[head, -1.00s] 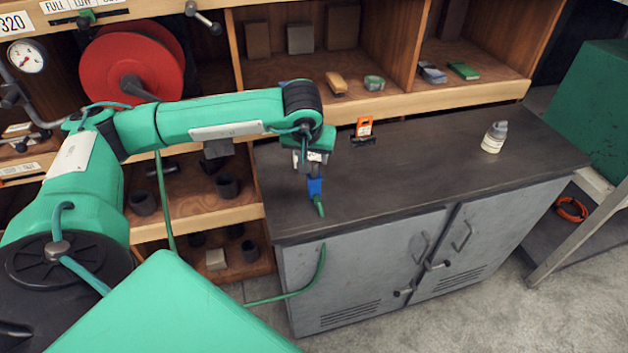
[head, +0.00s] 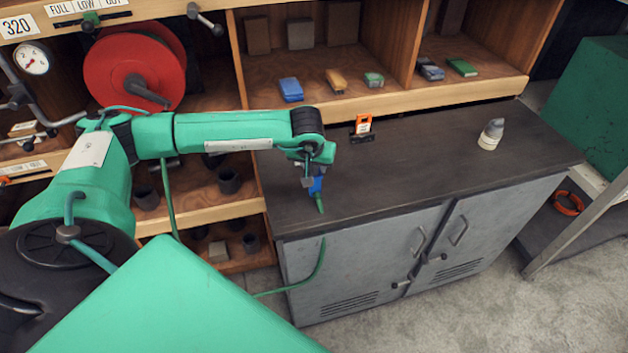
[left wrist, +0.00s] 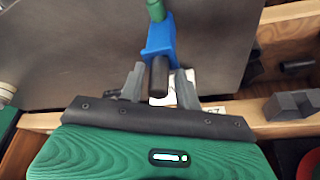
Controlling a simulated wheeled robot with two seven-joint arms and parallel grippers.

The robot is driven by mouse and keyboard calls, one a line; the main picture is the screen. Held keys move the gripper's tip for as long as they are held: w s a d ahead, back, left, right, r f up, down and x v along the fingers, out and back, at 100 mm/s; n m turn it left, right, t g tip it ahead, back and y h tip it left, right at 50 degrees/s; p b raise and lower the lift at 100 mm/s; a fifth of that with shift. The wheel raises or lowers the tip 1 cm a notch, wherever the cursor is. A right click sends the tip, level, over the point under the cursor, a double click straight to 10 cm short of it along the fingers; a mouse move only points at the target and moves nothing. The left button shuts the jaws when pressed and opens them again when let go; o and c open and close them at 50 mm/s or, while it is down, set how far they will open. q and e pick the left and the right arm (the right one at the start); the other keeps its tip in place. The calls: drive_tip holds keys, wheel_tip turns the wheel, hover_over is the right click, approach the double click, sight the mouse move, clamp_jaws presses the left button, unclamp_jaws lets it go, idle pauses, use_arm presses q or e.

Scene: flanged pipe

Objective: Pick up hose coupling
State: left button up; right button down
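The hose coupling (head: 316,187) is blue with a green hose end and sits at the front left of the dark cabinet top. In the left wrist view the coupling (left wrist: 160,38) shows its blue body, green end and a black stub pointing toward my gripper. My left gripper (head: 307,181) is low over the cabinet top, right at the coupling. In the left wrist view the left gripper (left wrist: 159,85) has its grey fingers apart, one on each side of the black stub, with visible gaps. My right gripper is not in view.
A white bottle (head: 491,134) and an orange-and-black item (head: 362,128) stand on the cabinet top (head: 420,160). Wooden shelves with small blocks run behind. A green hose (head: 310,279) hangs at the cabinet's front left. The middle of the top is clear.

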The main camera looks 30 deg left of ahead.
use_arm(q)
clamp_jaws()
drive_tip(key=shift+r, duration=0.1)
